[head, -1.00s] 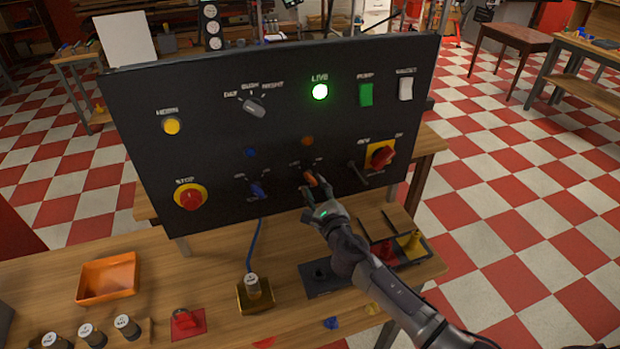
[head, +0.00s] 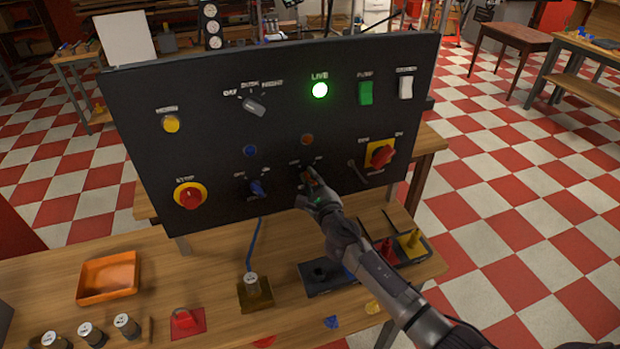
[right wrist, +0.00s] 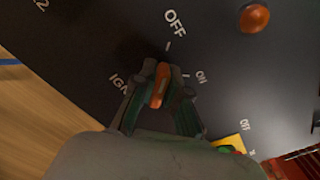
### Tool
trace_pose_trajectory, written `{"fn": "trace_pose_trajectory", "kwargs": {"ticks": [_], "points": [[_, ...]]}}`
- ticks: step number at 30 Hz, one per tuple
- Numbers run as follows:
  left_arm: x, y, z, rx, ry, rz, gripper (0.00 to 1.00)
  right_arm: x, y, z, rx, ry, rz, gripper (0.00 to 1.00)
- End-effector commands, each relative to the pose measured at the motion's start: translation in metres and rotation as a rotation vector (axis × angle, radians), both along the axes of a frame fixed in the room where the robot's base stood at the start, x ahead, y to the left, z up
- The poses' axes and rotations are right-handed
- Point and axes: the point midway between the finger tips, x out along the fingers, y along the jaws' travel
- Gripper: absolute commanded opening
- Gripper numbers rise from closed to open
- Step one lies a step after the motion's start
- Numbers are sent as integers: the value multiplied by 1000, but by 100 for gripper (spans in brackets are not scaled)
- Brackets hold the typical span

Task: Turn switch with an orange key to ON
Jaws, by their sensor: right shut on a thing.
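The orange key (right wrist: 159,86) stands in its switch on the black panel, below an orange lamp (head: 307,140). My right gripper (head: 309,180) is at this switch. In the right wrist view its two fingers (right wrist: 160,92) are shut on the key, one on each side. The OFF label (right wrist: 175,23) and the ON label (right wrist: 201,77) show beside the key. The key's long side runs roughly toward the OFF mark; its exact angle is hard to tell. In the head view the fingers hide most of the key. My left gripper is not in view.
The panel (head: 215,130) also bears a blue key switch (head: 258,188), a red stop knob (head: 190,196), a red rotary switch (head: 382,155) and a lit green LIVE lamp (head: 320,90). An orange tray (head: 108,278) and several small parts lie on the bench in front.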

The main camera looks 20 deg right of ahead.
Motion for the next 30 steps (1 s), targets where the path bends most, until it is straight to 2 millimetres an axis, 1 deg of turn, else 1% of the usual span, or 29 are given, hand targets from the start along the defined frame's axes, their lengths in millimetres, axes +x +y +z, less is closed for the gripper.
{"fn": "trace_pose_trajectory", "kwargs": {"ticks": [8, 14, 20, 30], "points": [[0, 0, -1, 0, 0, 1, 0, 0, 0, 0, 29, 2, 1, 0], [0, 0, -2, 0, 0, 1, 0, 0, 0, 0, 124, 5, 1, 0], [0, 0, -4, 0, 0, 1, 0, 0, -1, 0, 289, 10, 0, 0], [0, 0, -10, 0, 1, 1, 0, 0, -2, 0, 613, 21, 0, 0]]}}
